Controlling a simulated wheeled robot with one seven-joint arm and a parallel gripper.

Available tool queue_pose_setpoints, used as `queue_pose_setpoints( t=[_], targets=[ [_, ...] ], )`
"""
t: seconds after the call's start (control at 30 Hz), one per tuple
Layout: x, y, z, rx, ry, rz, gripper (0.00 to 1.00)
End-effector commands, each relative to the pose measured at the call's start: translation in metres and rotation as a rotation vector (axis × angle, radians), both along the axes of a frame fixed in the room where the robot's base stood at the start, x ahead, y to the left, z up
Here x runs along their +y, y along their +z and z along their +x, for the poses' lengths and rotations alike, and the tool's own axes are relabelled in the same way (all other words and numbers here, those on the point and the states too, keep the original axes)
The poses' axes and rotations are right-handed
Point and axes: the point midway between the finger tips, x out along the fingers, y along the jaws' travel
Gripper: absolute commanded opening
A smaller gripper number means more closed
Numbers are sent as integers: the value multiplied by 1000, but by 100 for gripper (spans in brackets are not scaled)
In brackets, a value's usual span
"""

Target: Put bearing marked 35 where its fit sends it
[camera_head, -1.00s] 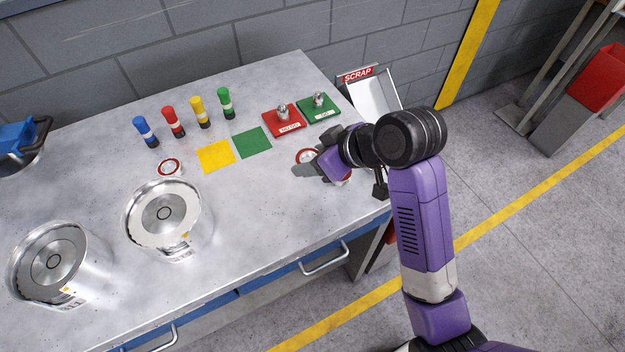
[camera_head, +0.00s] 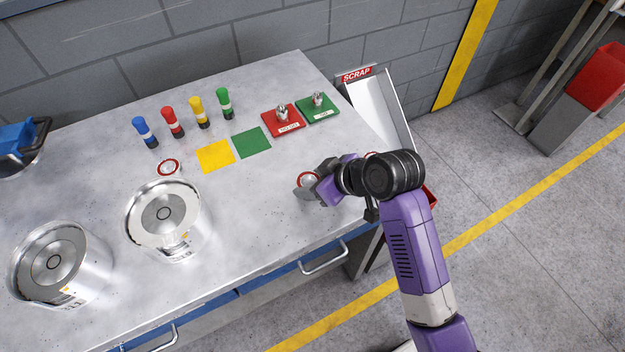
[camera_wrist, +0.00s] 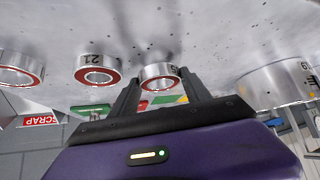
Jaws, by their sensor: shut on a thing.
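My gripper (camera_head: 318,187) is shut on a silver bearing with a red ring (camera_head: 307,179), low over the right part of the bench. The wrist view shows this bearing (camera_wrist: 160,76) between the fingers; its side mark is partly covered and I cannot read it. A bearing marked 21 (camera_wrist: 95,70) and another red-ringed bearing (camera_wrist: 22,70) stand beside it in the wrist view. One more bearing (camera_head: 169,167) sits at the left of the yellow square. A yellow square (camera_head: 215,156), a green square (camera_head: 251,142) and a scrap chute (camera_head: 382,110) are in view.
A red plate (camera_head: 293,126) and a green plate (camera_head: 328,113) each bear a metal gauge. Several colored-handled plugs (camera_head: 172,122) stand at the back. Two large silver housings (camera_head: 165,215) (camera_head: 58,262) stand at the front left.

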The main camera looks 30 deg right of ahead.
Motion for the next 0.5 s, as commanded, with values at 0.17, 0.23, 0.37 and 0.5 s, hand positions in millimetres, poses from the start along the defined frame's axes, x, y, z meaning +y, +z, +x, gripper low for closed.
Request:
queue_pose_setpoints(
  t=[0.17, 0.23, 0.37, 0.5],
  targets=[
    [0, -5, 0, 0, 0, 0, 0],
    [0, -7, 0, 0, 0, 0, 0],
    [0, -11, 0, 0, 0, 0, 0],
    [0, -12, 0, 1, 0, 0, 0]
  ],
)
